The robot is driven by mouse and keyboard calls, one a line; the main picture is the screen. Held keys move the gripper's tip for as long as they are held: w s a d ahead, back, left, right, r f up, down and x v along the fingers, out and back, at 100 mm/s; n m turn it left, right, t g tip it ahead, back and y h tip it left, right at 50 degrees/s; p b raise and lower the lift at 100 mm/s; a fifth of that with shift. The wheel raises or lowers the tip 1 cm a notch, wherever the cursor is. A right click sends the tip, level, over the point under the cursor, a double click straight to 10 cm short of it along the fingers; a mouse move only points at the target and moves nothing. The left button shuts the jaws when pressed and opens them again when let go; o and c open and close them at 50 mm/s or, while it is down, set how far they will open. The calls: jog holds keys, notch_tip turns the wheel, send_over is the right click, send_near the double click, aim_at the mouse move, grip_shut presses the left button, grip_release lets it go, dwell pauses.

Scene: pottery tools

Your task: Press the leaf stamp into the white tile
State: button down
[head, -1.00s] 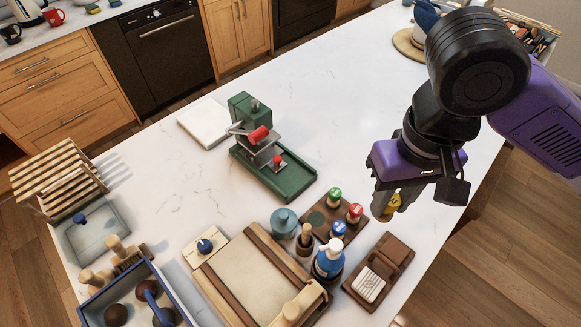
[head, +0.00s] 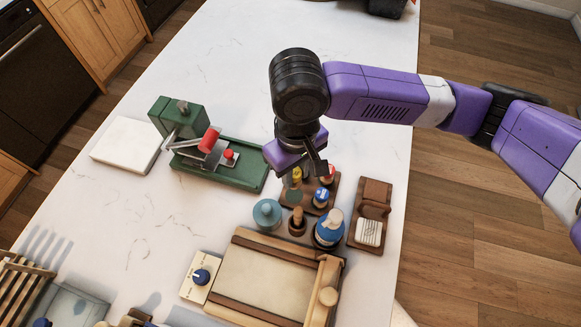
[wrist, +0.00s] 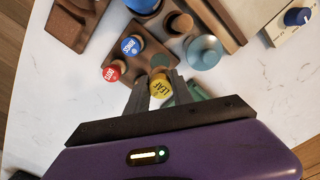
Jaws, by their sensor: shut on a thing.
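A plain white square slab (head: 125,143), which looks like the white tile, lies flat on the counter left of the green press. My gripper (head: 296,171) is shut on the yellow-topped leaf stamp (wrist: 160,87), whose "LEAF" label faces the wrist camera. In the head view the stamp is mostly hidden by my gripper. It is held at the far side of the brown stamp rack (head: 290,206), well to the right of the slab. I cannot tell its height above the counter. The stamp's lower end is hidden.
The green press (head: 215,172) with a red-handled lever stands between slab and gripper. Blue (wrist: 131,45) and red (wrist: 112,71) stamps stand in the rack.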

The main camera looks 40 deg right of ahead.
jog(key=shift+f+b, duration=2.4)
jog(key=shift+f, duration=0.7)
jog(key=shift+f, duration=0.2)
jog(key=c, duration=1)
grip_release()
jog(key=shift+c, duration=0.2)
jog(key=shift+r+b, duration=0.3)
jog(key=shift+r, duration=3.55)
jog(key=shift+d, duration=0.15)
